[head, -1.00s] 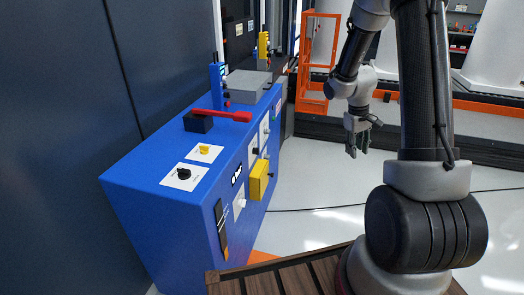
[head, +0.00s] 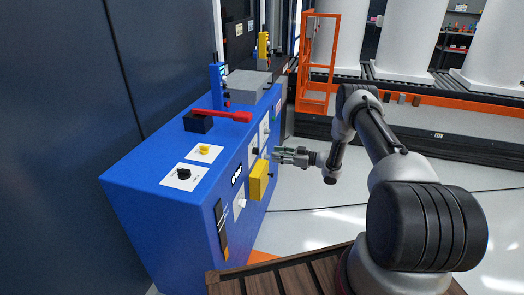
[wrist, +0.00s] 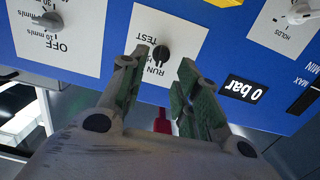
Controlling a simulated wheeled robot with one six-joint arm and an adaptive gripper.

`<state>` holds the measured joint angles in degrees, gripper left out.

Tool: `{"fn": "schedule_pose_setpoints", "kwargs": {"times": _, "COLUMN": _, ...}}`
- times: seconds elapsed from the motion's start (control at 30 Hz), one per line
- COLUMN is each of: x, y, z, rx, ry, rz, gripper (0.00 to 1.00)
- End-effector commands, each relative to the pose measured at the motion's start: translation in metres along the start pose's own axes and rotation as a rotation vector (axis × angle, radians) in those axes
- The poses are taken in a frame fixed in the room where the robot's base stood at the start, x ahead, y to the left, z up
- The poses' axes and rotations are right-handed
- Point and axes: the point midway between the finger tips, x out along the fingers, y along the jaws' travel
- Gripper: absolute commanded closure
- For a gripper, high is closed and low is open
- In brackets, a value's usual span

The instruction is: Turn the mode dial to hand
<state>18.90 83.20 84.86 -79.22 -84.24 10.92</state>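The blue control cabinet (head: 150,205) has a black dial (head: 183,174) and a yellow dial (head: 204,150) on white plates on its top. Their lettering is too small to read, and I cannot tell which dial is the mode dial. My gripper (head: 279,155) is level in front of the cabinet's front face, pointing left at it. In the wrist view the gripper (wrist: 160,70) is open and empty. A black knob (wrist: 161,53) on a white plate marked RUN and TEST shows between and beyond its fingertips, apart from them.
A yellow box (head: 259,180) juts from the front face near my gripper. A red lever (head: 222,115) lies across the top. The wrist view shows a "0 bar" display (wrist: 244,90) and an OFF and mm/s dial (wrist: 50,20). Floor right of the cabinet is clear.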

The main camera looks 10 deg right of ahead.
Motion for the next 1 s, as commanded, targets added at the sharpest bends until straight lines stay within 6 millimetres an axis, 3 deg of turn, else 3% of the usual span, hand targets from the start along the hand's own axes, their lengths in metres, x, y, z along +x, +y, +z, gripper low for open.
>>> {"fn": "schedule_pose_setpoints", "kwargs": {"times": 0.17, "x": 0.009, "y": -0.004, "z": -0.016, "rx": 0.012, "ry": 0.064, "rz": -0.015, "gripper": 0.68}}
{"fn": "schedule_pose_setpoints", "kwargs": {"times": 0.6, "x": 0.072, "y": -0.004, "z": -0.019, "rx": 0.014, "ry": 0.060, "rz": -0.013, "gripper": 0.68}}
{"fn": "schedule_pose_setpoints", "kwargs": {"times": 0.93, "x": 0.077, "y": -0.004, "z": -0.019, "rx": 0.015, "ry": 0.060, "rz": -0.011, "gripper": 0.68}}
{"fn": "schedule_pose_setpoints", "kwargs": {"times": 1.0, "x": 0.077, "y": -0.004, "z": -0.019, "rx": 0.015, "ry": 0.060, "rz": -0.011, "gripper": 0.79}}
